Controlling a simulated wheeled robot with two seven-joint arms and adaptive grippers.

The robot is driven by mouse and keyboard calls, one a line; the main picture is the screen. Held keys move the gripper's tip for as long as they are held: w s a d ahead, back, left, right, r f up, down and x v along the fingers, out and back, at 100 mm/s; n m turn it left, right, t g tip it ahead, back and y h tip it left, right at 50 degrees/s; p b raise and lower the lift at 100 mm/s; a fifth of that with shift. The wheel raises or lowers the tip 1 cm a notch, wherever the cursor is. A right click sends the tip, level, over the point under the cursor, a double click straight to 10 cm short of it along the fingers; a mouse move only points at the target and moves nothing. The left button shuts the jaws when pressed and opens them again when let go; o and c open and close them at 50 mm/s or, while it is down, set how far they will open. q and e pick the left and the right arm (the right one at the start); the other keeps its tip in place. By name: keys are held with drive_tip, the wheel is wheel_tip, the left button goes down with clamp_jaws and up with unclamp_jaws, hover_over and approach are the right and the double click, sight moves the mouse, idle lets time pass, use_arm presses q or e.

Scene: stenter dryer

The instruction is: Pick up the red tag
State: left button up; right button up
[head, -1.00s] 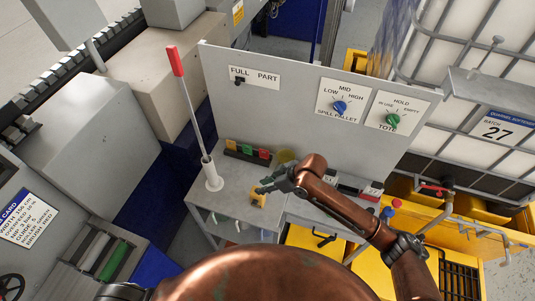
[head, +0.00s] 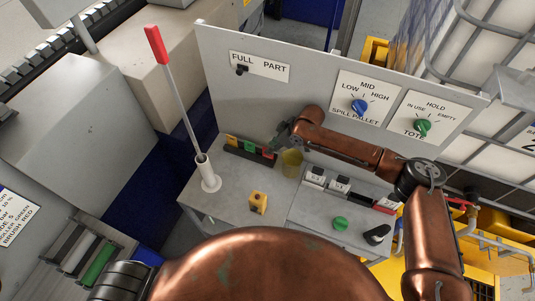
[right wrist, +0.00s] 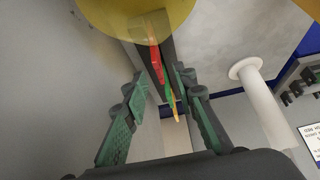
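The red tag (head: 268,152) stands at the right end of a dark rack (head: 243,155) on the grey bench, beside a green tag (head: 249,146) and a yellow tag (head: 231,140). My right gripper (head: 277,142) is just above and beside the red tag. In the right wrist view its fingers (right wrist: 163,95) are apart, with nothing between them held. There the red tag (right wrist: 157,62) shows ahead, between and beyond the fingertips, with the green and yellow tags behind it. I cannot tell whether a finger touches it. My left gripper is out of view.
A yellow translucent cup (head: 291,163) stands close to the rack's right end. A white holder (head: 208,178) with a red-ended rod is at its left. A yellow block (head: 258,203) sits in front. The upright grey panel (head: 290,90) rises behind. Switches line the bench's right side.

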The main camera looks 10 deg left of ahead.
drive_tip(key=x, duration=0.3)
drive_tip(key=shift+w+d, duration=0.15)
drive_tip(key=shift+w, duration=0.1)
drive_tip(key=shift+s+a+f+p, duration=0.2)
drive_tip(key=shift+a+f+p, duration=0.1)
drive_tip(key=shift+w+f, duration=0.1)
drive_tip(key=shift+w, duration=0.05)
drive_tip(key=shift+c, duration=0.5)
drive_tip(key=c, duration=0.5)
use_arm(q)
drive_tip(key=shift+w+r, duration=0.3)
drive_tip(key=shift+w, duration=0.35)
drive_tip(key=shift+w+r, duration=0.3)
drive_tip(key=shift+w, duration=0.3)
use_arm(e)
clamp_jaws()
